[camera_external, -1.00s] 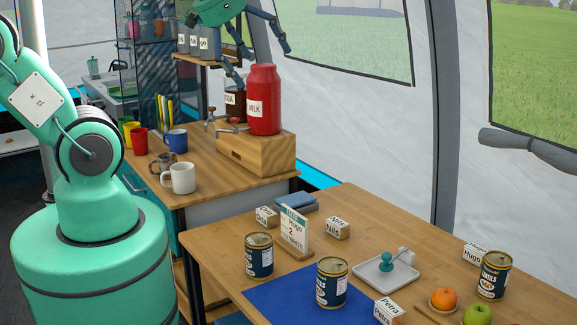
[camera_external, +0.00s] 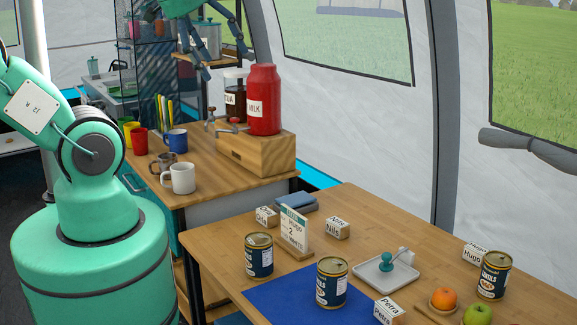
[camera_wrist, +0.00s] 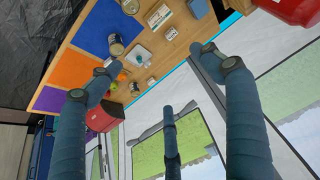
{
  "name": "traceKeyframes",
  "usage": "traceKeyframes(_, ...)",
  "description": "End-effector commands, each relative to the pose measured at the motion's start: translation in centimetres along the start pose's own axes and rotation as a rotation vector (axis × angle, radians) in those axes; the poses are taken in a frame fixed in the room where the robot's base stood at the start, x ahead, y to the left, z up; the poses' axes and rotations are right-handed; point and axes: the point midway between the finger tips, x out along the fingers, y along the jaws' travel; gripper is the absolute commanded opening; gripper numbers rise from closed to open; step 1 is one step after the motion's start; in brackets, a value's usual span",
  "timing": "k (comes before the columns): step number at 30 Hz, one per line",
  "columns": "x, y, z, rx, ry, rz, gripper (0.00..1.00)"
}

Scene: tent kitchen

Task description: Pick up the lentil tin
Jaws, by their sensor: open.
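A tin with a dark blue label reading "…NTILS" (camera_external: 495,276) stands upright at the right of the front table, behind the fruit. My gripper (camera_external: 226,58) is open and empty, high at the top of the external view, far from the tins and partly cut off. In the wrist view my gripper's fingers (camera_wrist: 152,62) are spread, with a tin (camera_wrist: 117,45) seen far beyond them.
A red milk canister (camera_external: 263,100) and a dark jar (camera_external: 235,97) stand on a wooden box (camera_external: 256,150). Mugs stand on the back counter. A tray (camera_external: 388,273), name blocks, an orange (camera_external: 443,298) and a green apple (camera_external: 477,314) are near the tins. The tent wall rises behind.

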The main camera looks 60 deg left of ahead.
Motion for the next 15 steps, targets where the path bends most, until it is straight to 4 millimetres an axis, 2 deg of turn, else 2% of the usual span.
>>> traceKeyframes(8,0.2,0.2,-0.8,0.006,-0.001,0.003,0.79)
traceKeyframes(11,0.6,0.5,-1.8,0.013,-0.005,0.007,0.79)
traceKeyframes(15,1.5,1.3,-4.3,0.031,-0.011,0.016,0.79)
